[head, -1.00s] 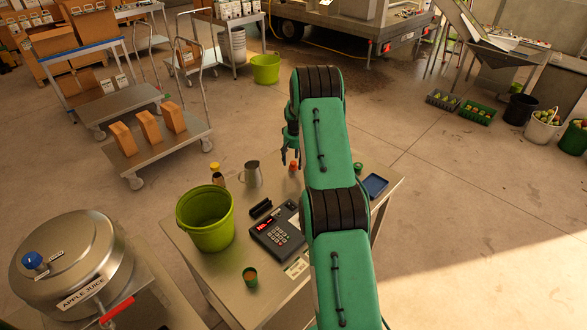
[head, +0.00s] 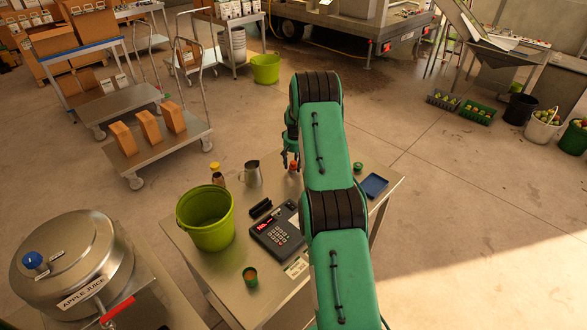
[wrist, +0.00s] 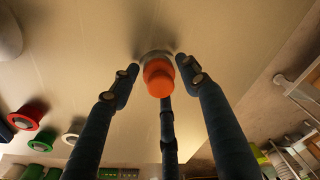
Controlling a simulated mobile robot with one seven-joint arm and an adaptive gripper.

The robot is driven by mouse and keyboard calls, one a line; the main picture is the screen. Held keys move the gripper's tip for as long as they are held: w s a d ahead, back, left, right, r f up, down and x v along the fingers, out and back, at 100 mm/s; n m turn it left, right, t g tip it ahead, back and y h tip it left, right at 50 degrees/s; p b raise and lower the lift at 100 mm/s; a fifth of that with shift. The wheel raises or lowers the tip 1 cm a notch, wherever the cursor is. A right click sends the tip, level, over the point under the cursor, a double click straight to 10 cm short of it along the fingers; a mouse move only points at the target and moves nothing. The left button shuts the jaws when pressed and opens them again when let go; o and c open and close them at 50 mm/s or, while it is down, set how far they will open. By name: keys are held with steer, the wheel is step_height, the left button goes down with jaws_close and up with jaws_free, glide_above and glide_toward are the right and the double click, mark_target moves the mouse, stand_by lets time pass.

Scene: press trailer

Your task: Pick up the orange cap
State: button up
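The orange cap (wrist: 158,78) is in the middle of the wrist view, with a pale grey rim showing behind it. In the head view the orange cap (head: 293,167) is a small orange-red spot near the far edge of the metal table (head: 330,215), partly covered by my gripper. My gripper (wrist: 158,72) has three dark fingers, spread and open, with the cap between their tips. I see gaps between the cap and the two side fingers; contact with the third cannot be told. In the head view my gripper (head: 290,162) points down at the cap.
A blue tray (head: 375,185) and a green round item (head: 358,167) are right.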

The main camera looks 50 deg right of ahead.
mark_target(293, 162)
steer(key=c, duration=0.8)
steer(key=shift+r, duration=0.1)
steer(key=shift+r, duration=1.75)
steer(key=s+a, duration=0.3)
steer(key=s, duration=0.1)
steer(key=s+a+r, duration=0.1)
steer(key=s+a, duration=0.2)
steer(key=s, duration=0.1)
steer(key=s+a, duration=0.3)
steer(key=s, duration=0.1)
steer(key=shift+s+a+r+b, duration=0.15)
steer(key=shift+s+a+b, duration=0.15)
steer(key=shift+a+b, duration=0.1)
